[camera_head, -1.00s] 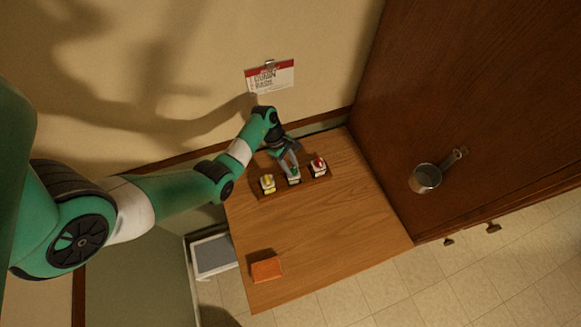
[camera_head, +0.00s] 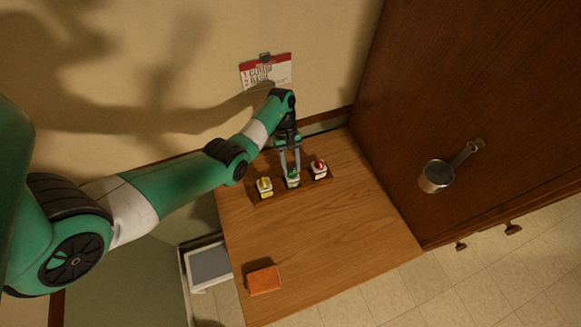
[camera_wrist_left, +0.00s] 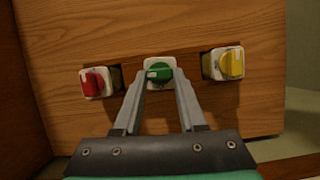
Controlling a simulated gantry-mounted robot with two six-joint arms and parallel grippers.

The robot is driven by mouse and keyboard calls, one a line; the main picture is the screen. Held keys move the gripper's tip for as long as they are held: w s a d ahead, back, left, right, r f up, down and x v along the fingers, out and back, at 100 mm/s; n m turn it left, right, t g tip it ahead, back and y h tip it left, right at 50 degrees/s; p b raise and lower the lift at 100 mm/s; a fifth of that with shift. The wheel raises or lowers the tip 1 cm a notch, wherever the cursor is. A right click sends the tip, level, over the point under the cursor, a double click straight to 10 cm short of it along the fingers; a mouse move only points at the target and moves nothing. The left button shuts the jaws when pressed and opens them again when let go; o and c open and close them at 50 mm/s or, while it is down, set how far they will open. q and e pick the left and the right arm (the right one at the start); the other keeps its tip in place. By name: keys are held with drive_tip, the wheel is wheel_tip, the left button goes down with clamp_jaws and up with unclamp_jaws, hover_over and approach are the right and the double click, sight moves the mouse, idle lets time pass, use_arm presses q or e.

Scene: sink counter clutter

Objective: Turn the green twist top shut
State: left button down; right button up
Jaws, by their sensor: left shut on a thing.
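The green twist top (camera_head: 292,174) sits on a small white jar in the middle of a row of three near the back of the wooden counter. It also shows in the left wrist view (camera_wrist_left: 159,72). My left gripper (camera_head: 291,168) comes down over it from the back. In the left wrist view, its two fingers (camera_wrist_left: 160,78) stand on either side of the green top and are shut on it. The jar's lower part is partly hidden by the fingers. My right gripper is not in view.
A yellow top (camera_head: 264,184) stands left of the green one and a red top (camera_head: 319,166) right of it, both close. An orange block (camera_head: 264,280) lies at the front left. A metal pot (camera_head: 437,176) is at the right. The counter's middle is clear.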

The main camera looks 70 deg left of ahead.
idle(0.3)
use_arm(q)
drive_tip(key=shift+c, duration=2.3)
unclamp_jaws()
drive_tip(key=p+v, duration=0.3)
drive_tip(key=v, duration=0.8)
drive_tip(key=shift+r+p, duration=0.3)
drive_tip(key=shift+w+a, duration=0.1)
